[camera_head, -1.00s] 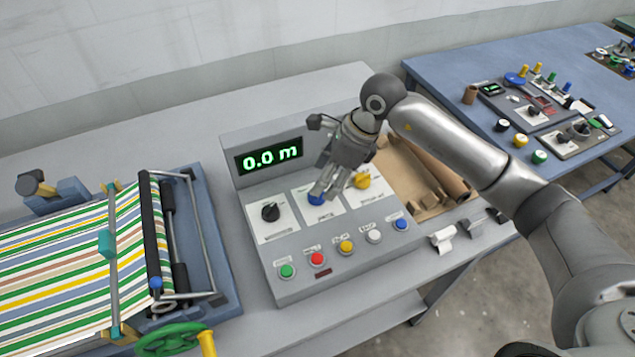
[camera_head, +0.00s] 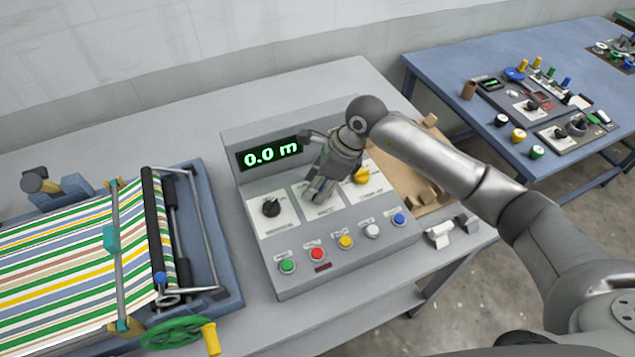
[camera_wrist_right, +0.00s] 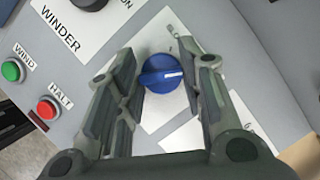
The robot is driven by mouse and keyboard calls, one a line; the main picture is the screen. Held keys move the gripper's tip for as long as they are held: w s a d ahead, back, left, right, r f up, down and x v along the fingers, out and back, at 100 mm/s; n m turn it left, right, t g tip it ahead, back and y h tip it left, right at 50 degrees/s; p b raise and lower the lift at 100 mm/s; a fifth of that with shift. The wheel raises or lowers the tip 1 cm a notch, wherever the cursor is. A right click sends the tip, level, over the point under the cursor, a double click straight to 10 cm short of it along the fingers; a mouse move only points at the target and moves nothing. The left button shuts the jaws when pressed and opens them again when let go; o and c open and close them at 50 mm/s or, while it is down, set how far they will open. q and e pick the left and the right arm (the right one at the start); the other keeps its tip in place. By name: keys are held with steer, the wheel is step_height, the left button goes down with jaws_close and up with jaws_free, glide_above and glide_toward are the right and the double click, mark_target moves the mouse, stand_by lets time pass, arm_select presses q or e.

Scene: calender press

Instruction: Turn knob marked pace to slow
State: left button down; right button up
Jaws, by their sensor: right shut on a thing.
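The grey control panel (camera_head: 335,262) has three knobs on white plates. The middle knob is blue (camera_wrist_right: 160,73) and shows in the right wrist view, with a white pointer line toward the right of that picture. My right gripper (camera_head: 318,192) is over the middle plate and is shut on the blue knob, one finger on each side. In the head view the gripper hides this knob, and the plate's scale words cannot be read. A black knob (camera_head: 271,208) is on the left plate and a yellow knob (camera_head: 361,175) on the right one. My left gripper is not in view.
Several push buttons line the panel front, including a green one (camera_head: 287,266) and a red one (camera_head: 317,254). A lit display (camera_head: 271,154) reads 0.0 m. A striped-fabric roller machine (camera_head: 75,250) stands left. A blue table (camera_head: 450,70) stands right.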

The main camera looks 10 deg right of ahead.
steer(key=shift+f+b, duration=0.1)
steer(key=shift+b, duration=0.5)
steer(key=shift+c, duration=0.4)
steer(key=n+g+b, duration=0.1)
steer(key=n+b, duration=0.3)
steer(key=b, duration=0.3)
steer(key=n+g+b, duration=0.2)
steer(key=n+b, duration=0.3)
steer(key=b, duration=0.1)
steer(key=shift+w+f+b, duration=0.1)
steer(key=shift+w+b, duration=0.1)
steer(key=shift+b, duration=0.2)
steer(key=shift+r+n+g+h+b, duration=0.2)
steer(key=shift+n+g+b, duration=0.15)
steer(key=shift+n+b, duration=0.35)
steer(key=shift+r+n+g+h+b, duration=0.1)
steer(key=shift+n+g+h+b, duration=0.2)
steer(key=shift+n+b, duration=0.35)
steer(key=shift+n, duration=0.25)
steer(key=o, duration=1)
steer(key=v, duration=1.2)
steer(key=shift+a, duration=0.1)
